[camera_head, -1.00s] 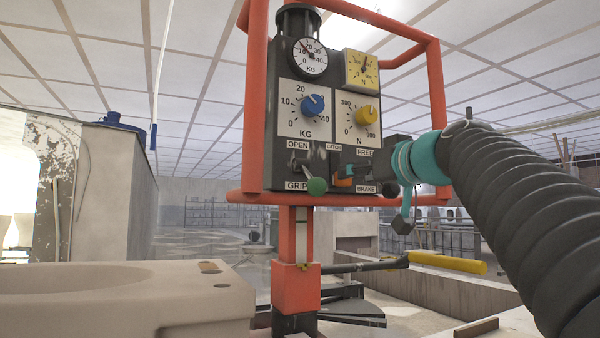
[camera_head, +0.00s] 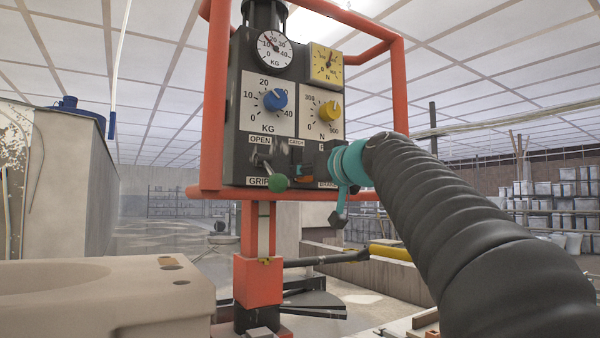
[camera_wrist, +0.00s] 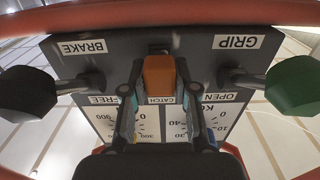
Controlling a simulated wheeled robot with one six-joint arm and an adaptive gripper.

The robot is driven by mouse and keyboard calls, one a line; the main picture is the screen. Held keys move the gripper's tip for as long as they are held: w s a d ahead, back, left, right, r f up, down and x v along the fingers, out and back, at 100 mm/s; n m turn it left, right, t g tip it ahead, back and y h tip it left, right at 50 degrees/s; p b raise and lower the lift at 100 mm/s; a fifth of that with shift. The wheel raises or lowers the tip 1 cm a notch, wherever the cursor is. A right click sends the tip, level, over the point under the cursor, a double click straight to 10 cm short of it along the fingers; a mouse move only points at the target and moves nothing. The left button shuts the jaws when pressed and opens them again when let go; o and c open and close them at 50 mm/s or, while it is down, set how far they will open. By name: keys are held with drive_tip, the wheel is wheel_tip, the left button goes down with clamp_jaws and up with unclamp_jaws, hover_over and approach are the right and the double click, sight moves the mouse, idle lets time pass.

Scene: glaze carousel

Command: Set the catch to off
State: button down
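The catch is a small orange block (camera_wrist: 159,76) in the middle of the control panel, next to the CATCH label. In the wrist view, which is upside down, it lies between the two fingers of my gripper (camera_wrist: 160,70). Narrow gaps seem to show on both sides of it, so the fingers look open around it. In the head view the catch (camera_head: 306,178) shows as a bit of orange low on the dark panel (camera_head: 229,100), just left of my gripper (camera_head: 323,165). My wrist hides part of the panel there. I see no off mark for the catch.
The GRIP lever's green knob (camera_wrist: 293,87) and the BRAKE lever's dark knob (camera_wrist: 27,94) stand out on either side. Blue (camera_head: 275,99) and yellow (camera_head: 330,110) dials sit above. An orange tube frame (camera_head: 398,95) surrounds the panel. A pale basin block (camera_head: 110,300) stands at lower left.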

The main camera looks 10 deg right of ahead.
drive_tip(key=shift+s+r+p, duration=0.1)
drive_tip(key=shift+r+p, duration=1.6)
drive_tip(key=shift+r, duration=0.65)
drive_tip(key=shift+a, duration=0.1)
drive_tip(key=c, duration=1.3)
unclamp_jaws()
drive_tip(key=shift+c, duration=0.2)
drive_tip(key=o, duration=0.5)
drive_tip(key=shift+a, duration=0.2)
drive_tip(key=shift+c, duration=0.2)
drive_tip(key=shift+d+f, duration=0.1)
drive_tip(key=shift+d, duration=0.05)
drive_tip(key=shift+s+d, duration=0.1)
drive_tip(key=shift+s, duration=0.1)
drive_tip(key=v, duration=1.1)
drive_tip(key=shift+s, duration=0.25)
